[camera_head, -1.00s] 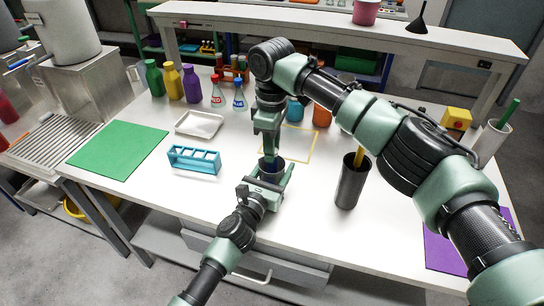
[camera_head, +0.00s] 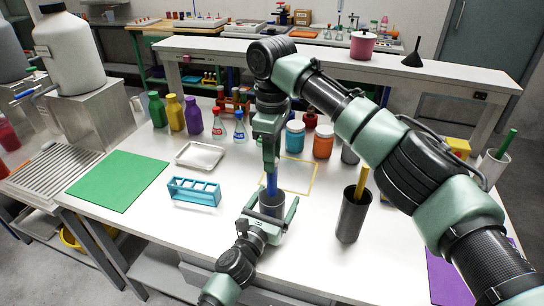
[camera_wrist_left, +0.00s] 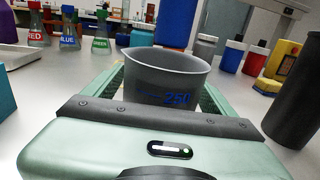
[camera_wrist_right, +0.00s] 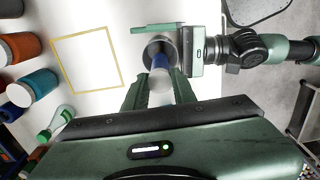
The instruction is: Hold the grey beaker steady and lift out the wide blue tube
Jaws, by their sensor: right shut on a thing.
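The grey beaker (camera_head: 272,209) stands near the front of the white bench, with a blue 250 mark in the left wrist view (camera_wrist_left: 150,90). My left gripper (camera_head: 270,212) has its fingers on either side of the beaker, spread wide; in the left wrist view they flank it and do not look clamped. The wide blue tube (camera_head: 271,184) is upright over the beaker and also shows in the left wrist view (camera_wrist_left: 180,22). My right gripper (camera_head: 270,165) is shut on its upper part from above.
A tall dark cup (camera_head: 352,220) with a yellow stick stands right of the beaker. Bottles and jars stand behind. The yellow-outlined square (camera_head: 300,188) is empty.

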